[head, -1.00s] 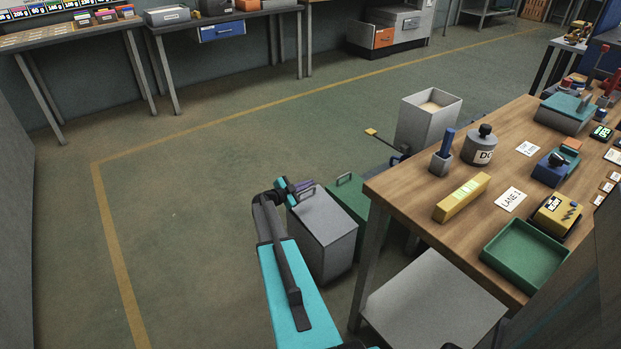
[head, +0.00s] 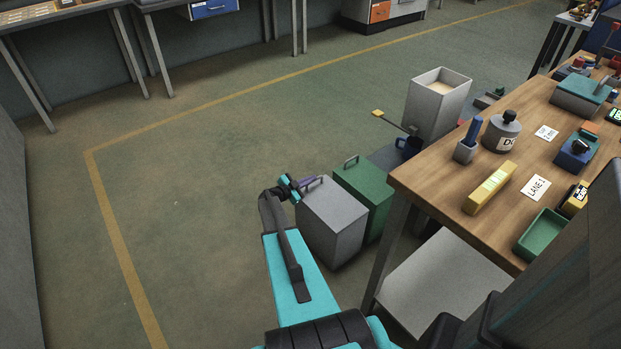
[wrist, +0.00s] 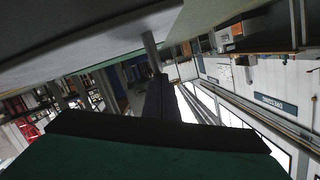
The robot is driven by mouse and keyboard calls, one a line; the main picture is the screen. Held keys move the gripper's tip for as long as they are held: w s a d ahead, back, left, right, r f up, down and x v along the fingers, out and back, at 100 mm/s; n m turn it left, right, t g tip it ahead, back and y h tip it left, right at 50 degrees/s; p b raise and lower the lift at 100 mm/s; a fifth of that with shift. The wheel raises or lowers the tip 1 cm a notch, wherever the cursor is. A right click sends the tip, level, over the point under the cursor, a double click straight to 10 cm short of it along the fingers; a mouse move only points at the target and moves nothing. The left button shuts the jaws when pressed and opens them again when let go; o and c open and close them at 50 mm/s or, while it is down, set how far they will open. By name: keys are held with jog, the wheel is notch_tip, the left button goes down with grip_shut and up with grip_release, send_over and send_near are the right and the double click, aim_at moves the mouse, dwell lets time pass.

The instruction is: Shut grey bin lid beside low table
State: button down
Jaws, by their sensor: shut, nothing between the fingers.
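The grey bin (head: 335,228) stands on the floor left of the wooden table (head: 425,183). Its grey lid (head: 334,206) lies flat across the top and looks shut; a small gap cannot be ruled out. A handle at the lid's far edge is partly covered by my gripper (head: 303,184). My gripper is shut and empty, at the lid's far left edge by the handle. Whether it touches is unclear. In the wrist view, dark fingers (wrist: 163,98) show beside a grey surface (wrist: 80,30), probably the lid.
A green lidded bin (head: 376,198) stands right beside the grey bin. A tall white open bin (head: 432,112) stands behind, with a yellow-ended handle (head: 378,113) sticking out nearby. A pale low surface (head: 445,280) is below the table. The floor to the left is clear.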

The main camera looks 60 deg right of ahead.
jog(key=shift+w+a+f, duration=0.15)
jog(key=shift+w+f, duration=0.05)
jog(key=shift+f, duration=0.25)
jog(key=shift+s+r, duration=0.1)
jog(key=shift+r, duration=0.05)
jog(key=shift+r+p, duration=0.4)
jog(key=shift+r, duration=0.15)
jog(key=w+a+r+p, duration=0.1)
jog(key=a+r, duration=0.4)
jog(key=a, duration=0.4)
jog(key=shift+w+a+r, duration=0.25)
jog(key=shift+w+r, duration=0.05)
